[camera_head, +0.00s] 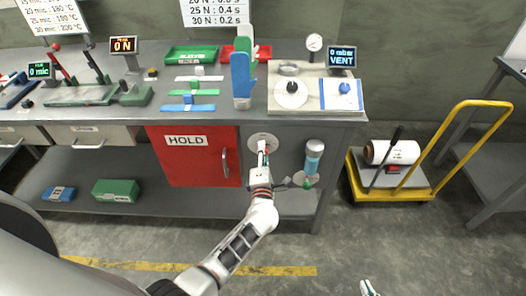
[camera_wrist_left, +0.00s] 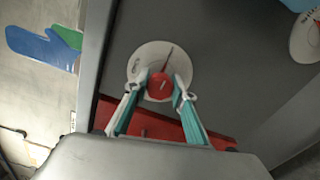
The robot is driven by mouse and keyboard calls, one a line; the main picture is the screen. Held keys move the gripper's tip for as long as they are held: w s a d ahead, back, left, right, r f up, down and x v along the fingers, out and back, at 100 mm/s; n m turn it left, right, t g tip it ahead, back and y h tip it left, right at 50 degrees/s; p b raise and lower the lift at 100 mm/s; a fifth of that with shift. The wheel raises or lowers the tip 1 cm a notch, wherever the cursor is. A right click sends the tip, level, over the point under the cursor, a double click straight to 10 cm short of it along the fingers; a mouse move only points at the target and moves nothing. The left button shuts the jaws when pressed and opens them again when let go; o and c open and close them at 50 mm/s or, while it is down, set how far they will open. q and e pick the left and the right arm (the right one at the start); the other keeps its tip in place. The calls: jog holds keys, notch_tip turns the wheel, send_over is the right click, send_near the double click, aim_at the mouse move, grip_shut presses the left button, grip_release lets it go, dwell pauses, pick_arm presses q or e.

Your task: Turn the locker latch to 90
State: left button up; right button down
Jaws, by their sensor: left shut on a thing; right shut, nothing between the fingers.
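The red locker door (camera_head: 187,165) with a HOLD label and a metal handle is closed under the bench. To its right is the latch's round white plate (camera_head: 251,140). In the left wrist view the plate (camera_wrist_left: 140,57) carries a red knob (camera_wrist_left: 160,84) with a thin dark pointer line slanting up. My left gripper (camera_head: 263,154) is at the plate, and its fingertips (camera_wrist_left: 161,89) close on both sides of the red knob. The plate's markings are too small to read. My right gripper (camera_head: 368,288) shows only its fingertips at the bottom edge, shut and empty, away from the latch.
Gloves (camera_head: 241,80), trays and gauges stand on the bench top. A yellow cart (camera_head: 405,194) with a film roll (camera_head: 398,152) stands at right. The floor in front is open.

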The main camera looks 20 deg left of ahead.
dwell(0.4)
pick_arm(q)
jog(key=o, duration=1.1)
jog(key=shift+d, duration=0.1)
jog(key=v, duration=0.7)
jog(key=shift+s+r, duration=0.1)
jog(key=shift+s, duration=0.15)
jog(key=s+a+f+m+g+h, duration=0.1)
jog(key=s+f+m+g+h, duration=0.1)
jog(key=s+m, duration=0.6)
jog(key=s+f+m+g+h, duration=0.2)
jog(key=s+f+m, duration=0.3)
jog(key=s+m, duration=0.3)
jog(key=s+a+f+m+g+h, duration=0.1)
jog(key=s+f+m+g+h, duration=0.1)
jog(key=s+m, duration=0.7)
jog(key=shift+a+f+m+g+h, duration=0.15)
jog(key=shift+f+m+h, duration=0.25)
jog(key=shift+m, duration=0.35)
jog(key=shift+a+f+m+g+h, duration=0.15)
jog(key=shift+f+m+h, duration=0.1)
jog(key=shift+m+h, duration=0.4)
